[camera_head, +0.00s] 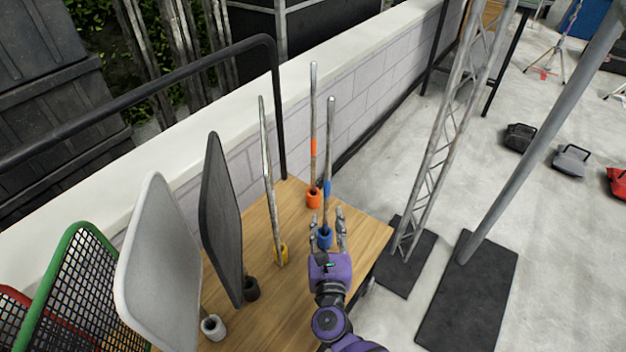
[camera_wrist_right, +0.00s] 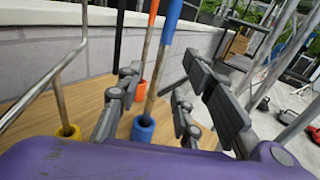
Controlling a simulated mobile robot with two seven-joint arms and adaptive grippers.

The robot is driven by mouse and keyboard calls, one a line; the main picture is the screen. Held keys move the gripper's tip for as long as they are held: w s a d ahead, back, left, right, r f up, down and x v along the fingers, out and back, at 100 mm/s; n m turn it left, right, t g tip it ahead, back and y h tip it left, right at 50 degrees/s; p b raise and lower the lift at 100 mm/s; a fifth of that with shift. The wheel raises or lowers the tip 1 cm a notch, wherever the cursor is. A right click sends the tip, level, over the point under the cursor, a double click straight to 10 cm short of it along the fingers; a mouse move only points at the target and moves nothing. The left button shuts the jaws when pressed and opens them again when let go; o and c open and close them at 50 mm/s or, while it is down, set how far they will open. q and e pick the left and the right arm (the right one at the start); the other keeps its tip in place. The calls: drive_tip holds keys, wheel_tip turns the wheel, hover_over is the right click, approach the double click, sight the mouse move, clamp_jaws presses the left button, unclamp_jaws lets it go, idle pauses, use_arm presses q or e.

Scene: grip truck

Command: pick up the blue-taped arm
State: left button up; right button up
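The blue-taped arm is a thin metal pole with blue tape (camera_head: 328,187). It stands upright in a blue holder (camera_head: 325,237) on the wooden table. My right gripper (camera_head: 327,218) is open at the pole's lower part, its fingers on either side of it. In the right wrist view the blue tape (camera_wrist_right: 170,22) and the blue holder (camera_wrist_right: 142,129) show between the open fingers (camera_wrist_right: 160,92). I cannot tell whether any finger touches the pole. My left gripper is not in view.
An orange-taped pole (camera_head: 313,147) in an orange holder stands close behind. A pole (camera_head: 267,170) in a yellow holder and black and grey panels stand left on the wooden table (camera_head: 355,240). A metal truss (camera_head: 445,130) stands right. A low wall (camera_head: 375,75) runs behind.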

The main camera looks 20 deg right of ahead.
sight(326, 204)
drive_tip(key=shift+w+d+r, duration=0.15)
drive_tip(key=shift+w, duration=0.35)
drive_tip(key=x, duration=0.6)
drive_tip(key=shift+w+d+f, duration=0.15)
drive_tip(key=shift+w+f, duration=0.1)
drive_tip(key=shift+w, duration=0.1)
clamp_jaws()
